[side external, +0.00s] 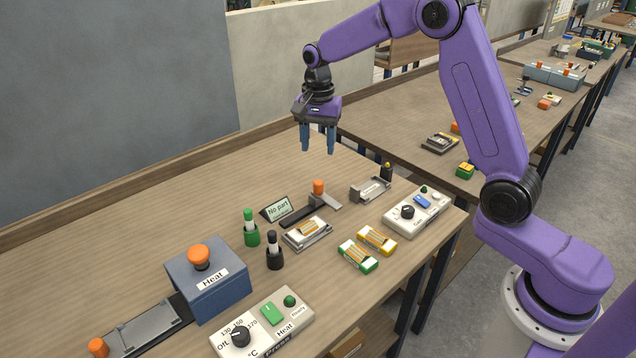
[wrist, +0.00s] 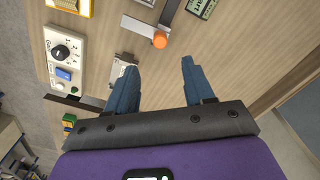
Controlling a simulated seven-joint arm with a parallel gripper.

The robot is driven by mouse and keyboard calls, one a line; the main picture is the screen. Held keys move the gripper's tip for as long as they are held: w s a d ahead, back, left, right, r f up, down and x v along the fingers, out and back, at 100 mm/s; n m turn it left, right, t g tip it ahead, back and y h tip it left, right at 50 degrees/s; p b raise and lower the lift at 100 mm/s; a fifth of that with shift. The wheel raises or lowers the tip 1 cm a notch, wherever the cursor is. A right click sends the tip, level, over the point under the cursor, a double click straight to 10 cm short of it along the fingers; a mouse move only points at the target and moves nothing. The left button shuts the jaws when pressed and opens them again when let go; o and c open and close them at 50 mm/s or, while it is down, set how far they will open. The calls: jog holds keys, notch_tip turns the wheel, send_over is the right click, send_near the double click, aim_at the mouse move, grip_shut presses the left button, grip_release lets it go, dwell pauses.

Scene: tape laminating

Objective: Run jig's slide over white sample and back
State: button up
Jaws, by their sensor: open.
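My gripper (side external: 318,151) is open and empty, raised above the back of the bench with its fingers pointing down; it also shows in the wrist view (wrist: 158,66). The white sample (side external: 297,236), with an orange-striped middle, sits in a grey metal holder (side external: 318,241) at the bench middle. Just behind it lies the jig's slide (side external: 298,214), a dark rail and grey plate with an upright orange knob (side external: 318,187). In the wrist view the orange knob (wrist: 160,39) stands beyond the fingertips, apart from them. The "No part" display (side external: 279,209) stands left of the slide.
Yellow (side external: 376,240) and green (side external: 357,256) samples lie right of the holder. The back left bench is clear.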

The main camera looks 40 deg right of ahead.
aim_at(318, 182)
notch_tip(318, 182, down, 12)
dwell(0.4)
jog(key=shift+a, duration=0.1)
grip_shut()
